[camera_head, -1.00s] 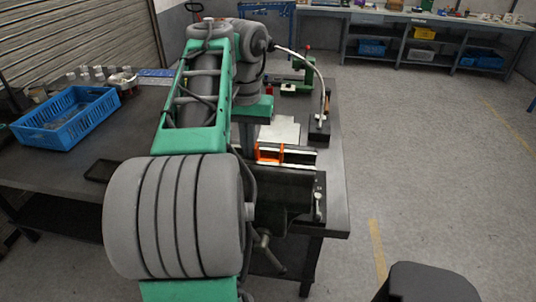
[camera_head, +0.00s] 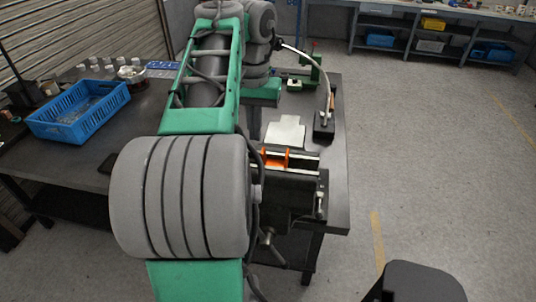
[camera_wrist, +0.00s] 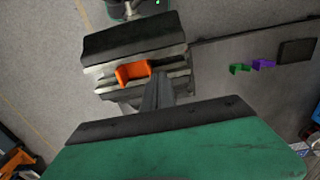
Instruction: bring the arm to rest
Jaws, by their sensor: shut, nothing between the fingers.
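My arm reaches forward over the workbench (camera_head: 335,190) in the head view. I cannot tell the height gap. An orange piece (camera_wrist: 133,72) sits at the vise jaws. The orange piece also shows in the head view (camera_head: 275,158). There my arm hides most of the gripper.
A blue basket (camera_head: 80,112) stands on the bench at left. A lamp with a curved neck (camera_head: 323,70) stands at right. In the wrist view, a green piece (camera_wrist: 239,68) and a purple piece (camera_wrist: 263,63) lie near a dark tray (camera_wrist: 297,52).

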